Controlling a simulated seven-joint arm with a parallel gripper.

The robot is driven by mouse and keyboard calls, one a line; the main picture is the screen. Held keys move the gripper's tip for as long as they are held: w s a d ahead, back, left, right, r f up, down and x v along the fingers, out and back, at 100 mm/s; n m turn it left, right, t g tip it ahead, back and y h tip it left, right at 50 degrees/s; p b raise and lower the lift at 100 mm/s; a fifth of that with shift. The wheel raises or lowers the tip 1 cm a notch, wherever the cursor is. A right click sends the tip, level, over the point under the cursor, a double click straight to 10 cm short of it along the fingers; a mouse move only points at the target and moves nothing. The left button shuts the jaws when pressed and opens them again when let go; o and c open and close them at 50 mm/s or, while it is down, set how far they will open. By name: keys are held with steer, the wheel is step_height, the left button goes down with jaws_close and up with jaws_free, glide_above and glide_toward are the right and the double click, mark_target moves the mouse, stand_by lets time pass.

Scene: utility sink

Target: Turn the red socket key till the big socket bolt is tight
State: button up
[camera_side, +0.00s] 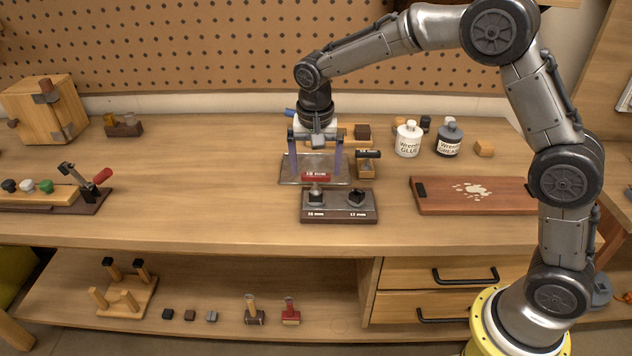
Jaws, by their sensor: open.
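The red socket key (316,176), with a white size label on its red handle, stands upright on the left bolt position of a dark bolt block (339,217). Its shank and the big bolt overlap in the picture, so I cannot tell how far it is seated or how tight the bolt is. A smaller dark bolt (356,197) is at the block's right. My gripper (315,168) points down with its two fingers apart, one to each side of the red handle as seen from here. I see no contact with it.
A metal tray (286,174) lies behind the block. A wooden block with a dark-handled tool (367,164) stands right of the gripper. A reddish board (475,196), a white bottle (408,140) and a grey bottle (449,140) are further right.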

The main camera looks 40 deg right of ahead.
mark_target(316, 189)
steer(key=f, duration=0.6)
steer(key=shift+w+d+f, duration=0.2)
steer(key=shift+w+d, duration=0.1)
steer(key=shift+d, duration=0.05)
steer(key=shift+c, duration=0.3)
